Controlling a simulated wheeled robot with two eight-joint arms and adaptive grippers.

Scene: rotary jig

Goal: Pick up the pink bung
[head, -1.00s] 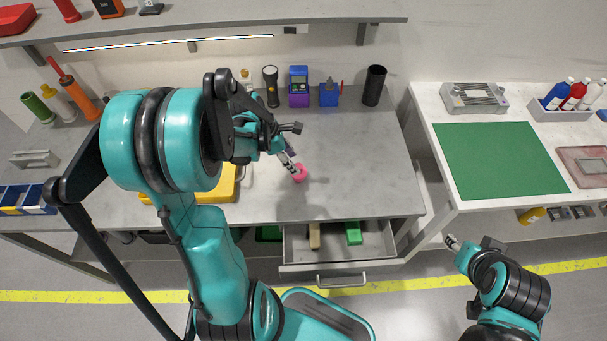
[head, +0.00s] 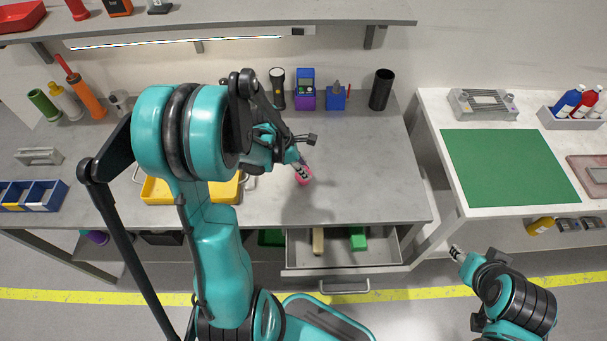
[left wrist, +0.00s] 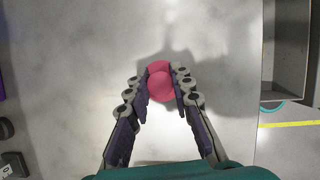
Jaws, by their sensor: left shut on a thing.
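The pink bung (head: 304,177) is a small round pink piece over the grey worktop (head: 360,180). In the left wrist view the bung (left wrist: 160,80) sits between the fingertips of my left gripper (left wrist: 162,92). My left gripper (head: 301,168) is shut on it, with the fingers touching both sides. I cannot tell whether the bung still touches the worktop. My right gripper (head: 455,252) is off to the right, low in front of the gap beside the bench; its fingers are too small to tell open from shut.
An open drawer (head: 375,262) with a green block (head: 358,238) juts from the bench front. A torch (head: 277,90), a purple device (head: 306,90), a blue block (head: 337,97) and a black cylinder (head: 381,89) stand at the back. A yellow tray (head: 160,190) lies left. The worktop right of the bung is clear.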

